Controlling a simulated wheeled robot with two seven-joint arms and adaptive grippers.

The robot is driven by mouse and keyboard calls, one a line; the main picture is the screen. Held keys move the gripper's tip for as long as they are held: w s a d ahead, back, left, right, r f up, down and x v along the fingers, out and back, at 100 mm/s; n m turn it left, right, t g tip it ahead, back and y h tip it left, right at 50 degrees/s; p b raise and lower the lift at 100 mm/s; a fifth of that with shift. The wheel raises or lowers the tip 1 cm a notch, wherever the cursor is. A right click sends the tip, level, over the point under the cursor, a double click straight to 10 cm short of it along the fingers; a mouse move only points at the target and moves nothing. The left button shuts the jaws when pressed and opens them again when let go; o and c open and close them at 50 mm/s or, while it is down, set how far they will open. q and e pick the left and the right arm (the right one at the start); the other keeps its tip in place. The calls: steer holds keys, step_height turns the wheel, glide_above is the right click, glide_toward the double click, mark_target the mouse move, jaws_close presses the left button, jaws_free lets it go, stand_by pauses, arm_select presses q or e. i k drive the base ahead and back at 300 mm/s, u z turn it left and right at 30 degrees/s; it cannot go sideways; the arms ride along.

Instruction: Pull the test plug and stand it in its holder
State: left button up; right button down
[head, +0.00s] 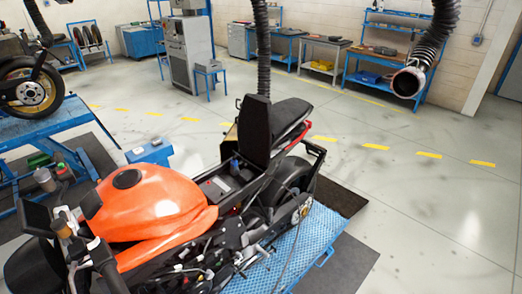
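A motorcycle with an orange tank (150,205) stands on a blue lift platform (325,235). A dark upright panel (254,128), seemingly a raised seat part, stands above an open bay behind the tank. In the bay is a grey boxy part (215,187), and a small blue piece (235,163) sits near its rear edge. I cannot tell whether this blue piece is the test plug. A thin dark cable (291,250) hangs along the bike's near side. I cannot make out the plug's holder. Neither of my grippers is in view.
A second lift (40,130) with another motorcycle's wheel (28,92) stands at the left. A blue box (149,152) is beyond the tank. An exhaust hose (425,55) hangs at the upper right. Benches line the back wall. The floor at right (430,210) is clear.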

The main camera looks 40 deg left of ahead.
mark_target(234, 165)
steer(key=i, duration=2.55)
steer(key=u, duration=1.95)
